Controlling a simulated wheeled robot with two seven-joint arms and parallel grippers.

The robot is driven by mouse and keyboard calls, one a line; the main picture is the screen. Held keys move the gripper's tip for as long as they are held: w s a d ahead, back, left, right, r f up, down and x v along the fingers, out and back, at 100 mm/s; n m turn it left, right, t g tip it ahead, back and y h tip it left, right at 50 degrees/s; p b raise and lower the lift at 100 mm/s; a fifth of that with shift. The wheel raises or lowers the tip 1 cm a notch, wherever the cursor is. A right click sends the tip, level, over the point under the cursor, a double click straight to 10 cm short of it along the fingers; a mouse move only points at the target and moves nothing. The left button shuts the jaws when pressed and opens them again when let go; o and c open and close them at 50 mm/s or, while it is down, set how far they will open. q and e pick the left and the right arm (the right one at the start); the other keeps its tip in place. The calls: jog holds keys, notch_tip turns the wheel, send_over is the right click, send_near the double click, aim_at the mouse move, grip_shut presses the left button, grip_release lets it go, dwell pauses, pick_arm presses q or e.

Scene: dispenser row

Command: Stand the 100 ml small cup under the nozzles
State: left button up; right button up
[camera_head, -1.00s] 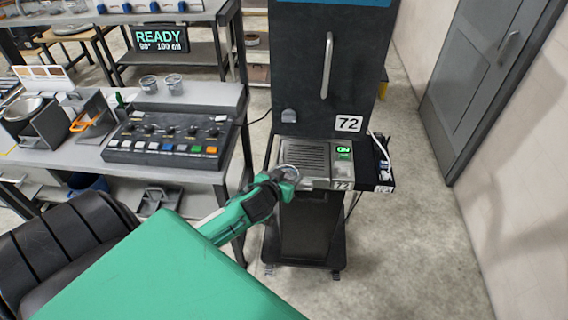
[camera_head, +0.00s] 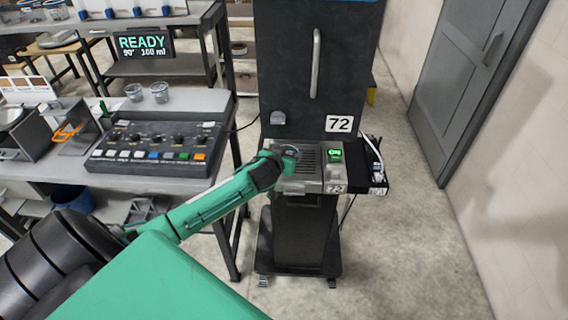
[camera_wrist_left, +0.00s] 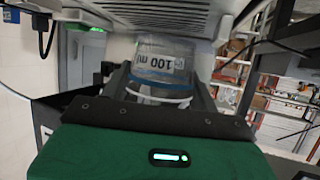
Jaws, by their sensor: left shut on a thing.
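My left gripper (camera_head: 284,158) is at the left part of the dispenser's slotted tray (camera_head: 310,160). It is shut on a clear small cup (camera_wrist_left: 163,62), whose "100 ml" label reads upside down in the left wrist view. In the head view only a small round part of the cup (camera_head: 289,150) shows past the fingers. The cup is close to the slotted tray surface (camera_wrist_left: 150,12); I cannot tell whether it touches. The dark dispenser (camera_head: 300,75) bears the number 72. I cannot make out its nozzles. My right gripper is not in view.
A bench at the left carries a control panel (camera_head: 155,145) with coloured buttons and two clear cups (camera_head: 159,92). A sign (camera_head: 143,46) reads READY, 90°, 100 ml. A small green display (camera_head: 334,154) sits at the tray's right. Floor is free right of the dispenser.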

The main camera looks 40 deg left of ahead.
aim_at(289, 152)
pick_arm(q)
jog(key=w, duration=0.1)
jog(key=w+a+b, duration=0.1)
jog(key=w, duration=0.1)
jog(key=shift+f, duration=0.1)
jog(key=shift+f+b, duration=0.3)
jog(key=shift+f, duration=0.25)
jog(key=shift+f+b, duration=0.3)
jog(key=shift+f, duration=0.1)
jog(key=shift+f+b, duration=0.3)
jog(key=shift+f, duration=0.3)
jog(key=o, duration=1)
jog(key=shift+o, duration=0.2)
